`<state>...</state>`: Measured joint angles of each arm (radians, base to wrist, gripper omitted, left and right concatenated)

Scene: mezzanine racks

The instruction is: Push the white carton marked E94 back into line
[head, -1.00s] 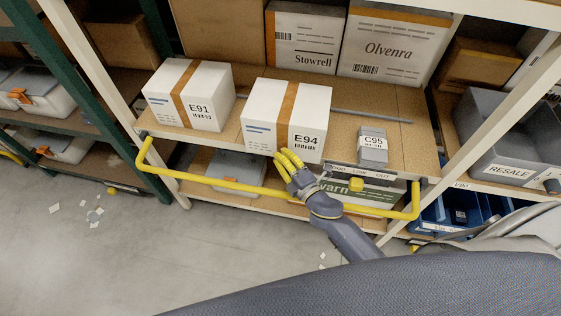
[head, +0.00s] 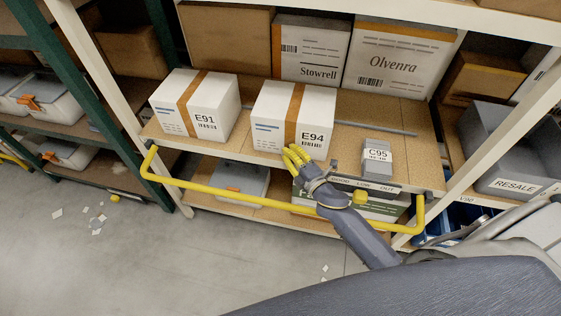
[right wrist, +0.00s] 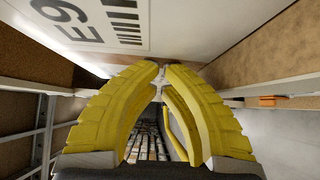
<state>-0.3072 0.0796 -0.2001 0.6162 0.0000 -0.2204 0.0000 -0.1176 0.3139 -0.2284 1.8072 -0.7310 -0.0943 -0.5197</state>
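The white carton marked E94 (head: 275,115), with a brown tape strip, stands upright on the middle shelf. Its front face looks roughly level with that of the white carton E91 (head: 213,124) to its left. My right gripper (head: 295,154) has its yellow fingers at the lower front of E94, pointing at the face. In the right wrist view the fingertips (right wrist: 161,72) come together just under E94's printed face (right wrist: 95,22), with nothing between them. Whether they touch it is hard to tell. My left gripper is not in view.
A small grey C95 box (head: 377,157) stands right of E94 near the shelf edge. Larger Stowrell (head: 304,50) and Olvenra (head: 398,62) boxes stand behind. A grey RESALE bin (head: 512,150) is at right.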

